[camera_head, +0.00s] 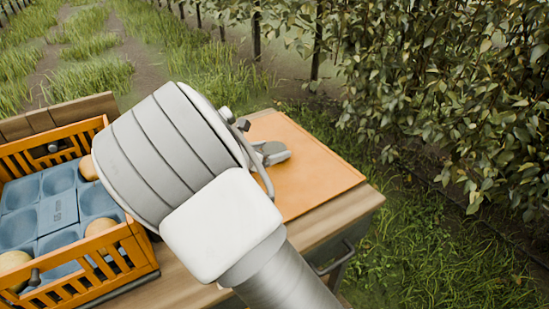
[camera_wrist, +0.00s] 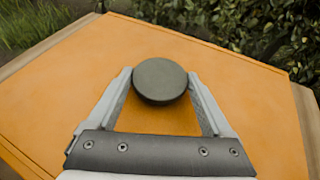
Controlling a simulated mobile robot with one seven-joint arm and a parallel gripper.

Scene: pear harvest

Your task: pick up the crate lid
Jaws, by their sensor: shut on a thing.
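The crate lid (camera_head: 315,178) is a flat orange panel on the right part of the wooden table. It also fills most of the wrist view (camera_wrist: 255,110). A round dark knob (camera_wrist: 160,80) stands on the lid. My gripper (camera_wrist: 160,88) has its two fingers on either side of the knob, shut on it. In the head view my gripper (camera_head: 272,153) is over the lid, partly hidden behind my arm, and the knob is hidden there. I cannot tell whether the lid is resting on the table or slightly raised.
An orange slatted crate (camera_head: 128,255) stands at the left, with a blue cupped tray (camera_head: 58,208) and several pears (camera_head: 14,262) inside. My arm covers the middle. The wooden table (camera_head: 350,205) ends near the lid's right side. Leafy trees (camera_head: 450,80) stand beyond it, over grass.

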